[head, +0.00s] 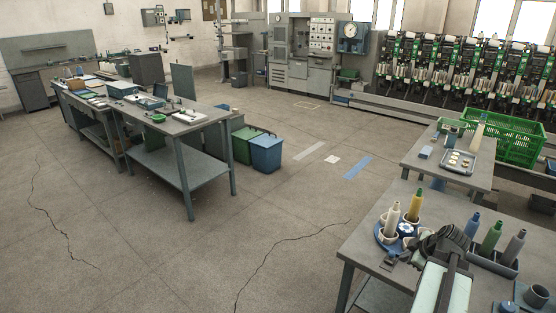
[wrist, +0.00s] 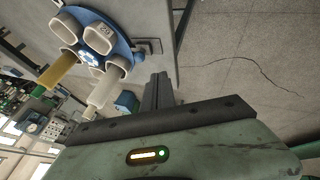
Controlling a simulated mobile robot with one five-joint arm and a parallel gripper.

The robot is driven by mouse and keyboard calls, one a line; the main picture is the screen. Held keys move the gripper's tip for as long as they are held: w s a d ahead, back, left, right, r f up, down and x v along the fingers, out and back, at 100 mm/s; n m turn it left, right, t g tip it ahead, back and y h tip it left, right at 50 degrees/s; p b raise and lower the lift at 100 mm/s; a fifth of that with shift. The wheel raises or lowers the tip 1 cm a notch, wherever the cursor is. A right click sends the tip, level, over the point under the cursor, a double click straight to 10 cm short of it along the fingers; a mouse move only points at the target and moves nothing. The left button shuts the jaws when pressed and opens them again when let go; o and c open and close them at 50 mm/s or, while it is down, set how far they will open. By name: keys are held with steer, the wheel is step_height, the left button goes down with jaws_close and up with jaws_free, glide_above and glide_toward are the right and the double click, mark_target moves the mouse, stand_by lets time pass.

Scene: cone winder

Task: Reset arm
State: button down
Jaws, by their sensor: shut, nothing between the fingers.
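My gripper (wrist: 157,88) shows in the wrist view as dark fingers pressed together, with nothing between them. It points toward the table beside a round blue holder (wrist: 112,28); I cannot tell the height of the gap. The holder has pale cups, and a yellow cone (wrist: 58,72) and a white cone (wrist: 104,88) stand in it. In the head view my arm reaches over the near right table (head: 365,248), to the right of the blue holder (head: 383,240). My fingertips are not clear there.
A tray with blue, green and grey cones (head: 490,238) stands right of my arm, with a dark cup (head: 537,296) near it. Open floor (head: 270,220) lies left, before a long workbench (head: 185,122).

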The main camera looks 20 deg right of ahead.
steer(key=w+a+n+y, duration=0.1)
steer(key=w+a+n, duration=0.1)
steer(key=w+a, duration=0.5)
steer(key=w+a+n+g+y, duration=0.1)
steer(key=w+a+n, duration=0.15)
steer(key=a, duration=0.85)
steer(key=w+a+n+y, duration=0.1)
steer(key=w+a, duration=0.5)
steer(key=a, duration=0.4)
steer(key=s+a+f+m+g, duration=0.1)
steer(key=a+f+g, duration=0.2)
steer(key=a, duration=1.4)
steer(key=s+a+m+g+h, duration=0.1)
steer(key=s+m, duration=0.5)
steer(key=m, duration=0.6)
steer(key=shift+f+g+h, duration=0.45)
steer(key=shift+g+h, duration=0.15)
steer(key=shift+g, duration=0.3)
steer(key=shift+s, duration=0.1)
